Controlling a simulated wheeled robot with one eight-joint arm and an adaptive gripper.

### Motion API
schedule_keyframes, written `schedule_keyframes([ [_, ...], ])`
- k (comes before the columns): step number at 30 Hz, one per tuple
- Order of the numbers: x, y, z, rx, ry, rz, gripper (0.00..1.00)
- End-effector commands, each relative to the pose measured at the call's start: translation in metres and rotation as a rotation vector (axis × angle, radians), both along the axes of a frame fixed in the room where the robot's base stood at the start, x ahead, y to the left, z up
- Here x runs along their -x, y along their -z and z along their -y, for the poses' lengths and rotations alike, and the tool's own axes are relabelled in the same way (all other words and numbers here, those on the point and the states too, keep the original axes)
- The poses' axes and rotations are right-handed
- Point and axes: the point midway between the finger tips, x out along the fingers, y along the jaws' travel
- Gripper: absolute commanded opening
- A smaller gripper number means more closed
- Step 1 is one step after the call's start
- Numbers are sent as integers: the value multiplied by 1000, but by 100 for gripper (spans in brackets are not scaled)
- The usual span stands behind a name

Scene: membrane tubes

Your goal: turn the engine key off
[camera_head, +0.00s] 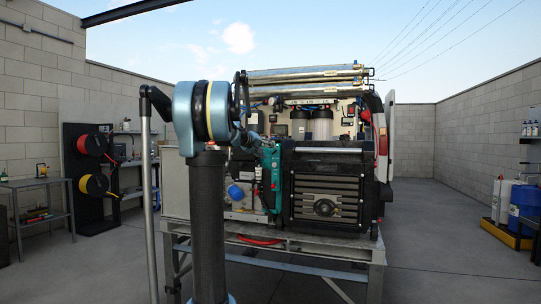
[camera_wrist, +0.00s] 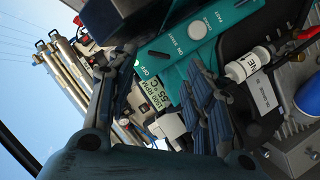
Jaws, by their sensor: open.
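The teal engine panel (camera_head: 271,178) stands upright at the left of the black engine unit in the head view. In the wrist view the same panel (camera_wrist: 224,24) carries white OFF, ON and START lettering. A small dark spot on it near the lettering may be the key switch; I cannot make out the key or its angle. My gripper (camera_wrist: 160,75) is open, its dark blue fingers spread in front of the panel with nothing seen between them. The head view shows my arm reaching to the panel's upper left, with the fingers too small to tell apart.
A label with rpm and temperature figures (camera_wrist: 154,94) lies beside the panel. A white cylinder (camera_wrist: 248,64) and a blue cap (camera_wrist: 309,98) sit at the right. Long membrane tubes (camera_head: 305,75) lie on top of the frame.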

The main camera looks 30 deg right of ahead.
Motion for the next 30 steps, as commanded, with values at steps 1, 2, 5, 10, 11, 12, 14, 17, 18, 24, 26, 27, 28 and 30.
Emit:
schedule_keyframes([
  [1, -4, 2, 9, 0, 2, 1, 47],
  [2, -6, 4, 13, 0, 2, 1, 47],
  [5, -11, 8, 26, 0, 2, 1, 47],
  [10, -19, 13, 41, 0, 0, 0, 47],
  [11, -19, 13, 43, 0, 0, 0, 47],
  [12, -20, 14, 45, 0, 0, 1, 47],
  [14, -21, 15, 47, 0, 0, 1, 47],
  [17, -22, 15, 48, 0, 0, 1, 47],
  [18, -22, 15, 49, -1, -1, 1, 47],
  [24, -22, 15, 48, 1, -1, 0, 42],
  [26, -22, 15, 48, 1, -1, 0, 29],
  [27, -22, 15, 48, 1, -1, 0, 19],
  [28, -22, 15, 48, 1, -1, 0, 13],
  [30, -22, 15, 48, 0, -1, 0, 2],
])
